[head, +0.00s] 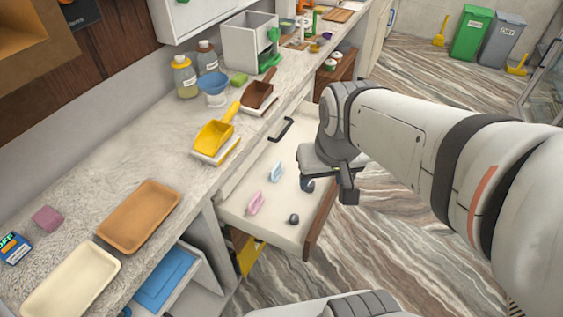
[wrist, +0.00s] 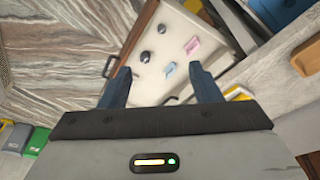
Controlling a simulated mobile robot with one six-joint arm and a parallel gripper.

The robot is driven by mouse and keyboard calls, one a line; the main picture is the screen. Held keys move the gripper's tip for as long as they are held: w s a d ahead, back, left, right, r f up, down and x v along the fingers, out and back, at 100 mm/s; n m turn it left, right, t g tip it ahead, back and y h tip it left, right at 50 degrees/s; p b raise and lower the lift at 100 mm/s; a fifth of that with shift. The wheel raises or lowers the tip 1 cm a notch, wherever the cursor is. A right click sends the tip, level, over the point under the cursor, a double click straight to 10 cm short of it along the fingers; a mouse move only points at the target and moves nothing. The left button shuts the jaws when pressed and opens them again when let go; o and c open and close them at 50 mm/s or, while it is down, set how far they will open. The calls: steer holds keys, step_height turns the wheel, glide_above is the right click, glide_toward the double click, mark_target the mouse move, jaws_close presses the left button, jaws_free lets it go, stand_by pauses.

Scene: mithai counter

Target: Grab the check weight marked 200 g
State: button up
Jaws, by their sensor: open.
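Two dark, round-topped weights lie in the open drawer. One weight (wrist: 162,28) is near the pink item and also shows in the head view (head: 294,218). The other weight (wrist: 145,57) looks slightly larger and lies near the pale blue item. In the head view, a dark shape at its place is close to my gripper and hard to separate from it. No marking is legible, so I cannot tell which is 200 g. My gripper (wrist: 160,73) is open and empty, above the drawer, with its fingers apart and touching neither weight.
A pink item (head: 256,203) and a pale blue item (head: 276,172) share the drawer (head: 240,215). The counter beside it carries a yellow scoop (head: 214,136), a brown tray (head: 138,216) and a cream tray (head: 72,286).

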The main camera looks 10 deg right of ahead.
steer(key=w+f+n+b, duration=0.1)
steer(key=w+f+b, duration=0.5)
steer(key=f, duration=0.4)
steer(key=w+f+b, duration=0.5)
steer(key=f, duration=0.5)
steer(key=g+b, duration=0.1)
steer(key=b, duration=0.7)
glide_above(294, 218)
steer(key=shift+n, duration=0.3)
steer(key=f, duration=1.8)
steer(key=shift+s+d+f, duration=0.1)
steer(key=shift+s+d, duration=0.25)
steer(key=shift+s, duration=0.05)
steer(key=f, duration=0.3)
steer(key=f+b, duration=0.1)
steer(key=f, duration=0.1)
steer(key=shift+w+a+f, duration=0.2)
steer(key=shift+w+a, duration=0.05)
steer(key=shift+w, duration=0.15)
steer(key=shift+c, duration=0.6)
steer(key=shift+r, duration=0.1)
steer(key=c, duration=1.1)
